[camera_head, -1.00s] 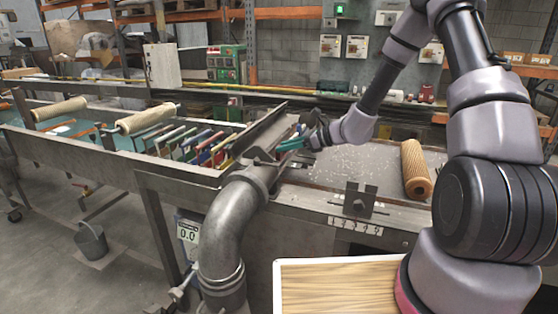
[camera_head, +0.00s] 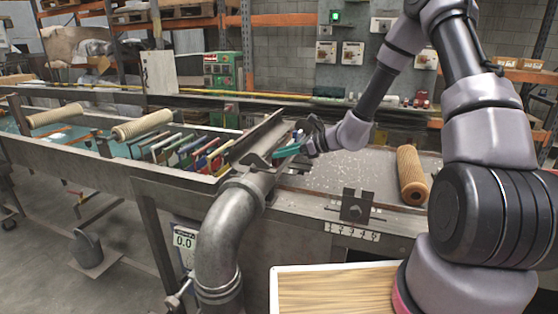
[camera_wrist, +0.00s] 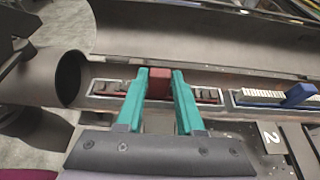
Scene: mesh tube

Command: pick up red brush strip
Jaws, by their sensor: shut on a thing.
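The red brush strip (camera_wrist: 160,84) shows in the wrist view as a red block with a long low strip running left and right of it, edged in red with dark patches. The strip lies along a metal ledge beside the grey trough. My gripper (camera_wrist: 160,74) has teal fingers, one on each side of the red block, shut on it. In the head view my gripper (camera_head: 290,149) is at the trough's right side, and the red strip cannot be made out there. Whether the strip is lifted off the ledge cannot be told.
A blue brush strip (camera_wrist: 285,95) with pale bristles lies just right of the red one. The metal trough (camera_head: 258,138) and a bent pipe (camera_head: 222,240) stand close to my gripper. A ribbed roller (camera_head: 412,175) lies on the plate to the right. Several coloured strips stand in the left tank.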

